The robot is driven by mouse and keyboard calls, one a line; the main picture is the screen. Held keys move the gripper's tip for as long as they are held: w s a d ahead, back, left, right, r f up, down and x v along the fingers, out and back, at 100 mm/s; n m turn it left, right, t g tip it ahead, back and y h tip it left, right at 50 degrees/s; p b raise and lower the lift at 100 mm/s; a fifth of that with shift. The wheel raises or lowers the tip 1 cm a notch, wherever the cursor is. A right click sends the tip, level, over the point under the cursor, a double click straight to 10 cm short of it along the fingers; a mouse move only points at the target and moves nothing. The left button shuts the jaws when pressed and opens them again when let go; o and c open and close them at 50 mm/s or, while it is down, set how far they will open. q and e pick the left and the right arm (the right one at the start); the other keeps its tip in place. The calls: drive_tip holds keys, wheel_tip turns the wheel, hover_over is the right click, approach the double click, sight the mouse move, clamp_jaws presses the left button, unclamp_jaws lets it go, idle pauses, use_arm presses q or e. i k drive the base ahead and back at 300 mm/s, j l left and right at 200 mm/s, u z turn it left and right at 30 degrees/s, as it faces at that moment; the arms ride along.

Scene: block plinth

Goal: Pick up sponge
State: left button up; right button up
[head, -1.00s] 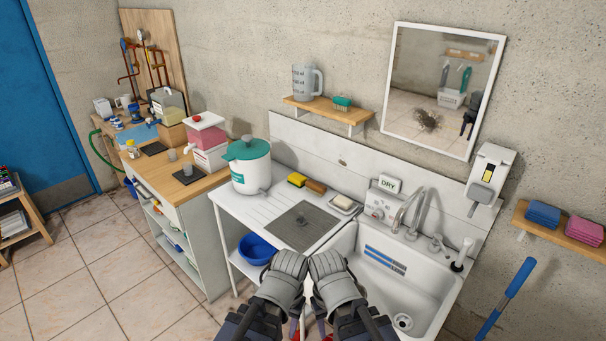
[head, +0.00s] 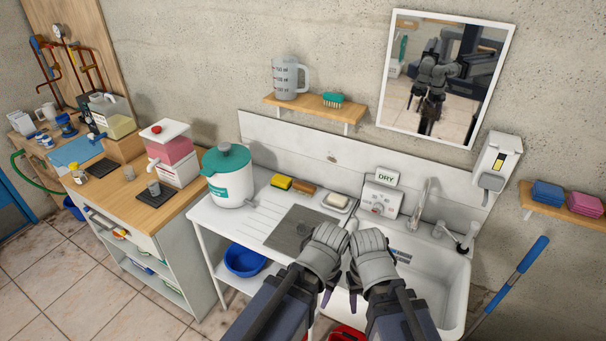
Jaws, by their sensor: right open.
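A yellow sponge with a dark side (head: 281,182) lies on the white drainer counter (head: 262,216), beside a brown wooden-looking piece (head: 304,187). My left gripper (head: 326,244) is over the front right of the counter near the sink, to the right of and nearer than the sponge, and apart from it.
A white pot with a teal lid (head: 229,180) stands left of the sponge. A grey mat (head: 291,226) lies in front of it. A soap bar on a dish (head: 336,200) and a DRY box (head: 382,193) stand to the right. A shelf (head: 318,107) hangs above.

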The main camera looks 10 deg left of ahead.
sight(283, 183)
drive_tip(key=i+j+z, duration=0.65)
drive_tip(key=j+z, duration=0.25)
drive_tip(key=i+z, duration=0.25)
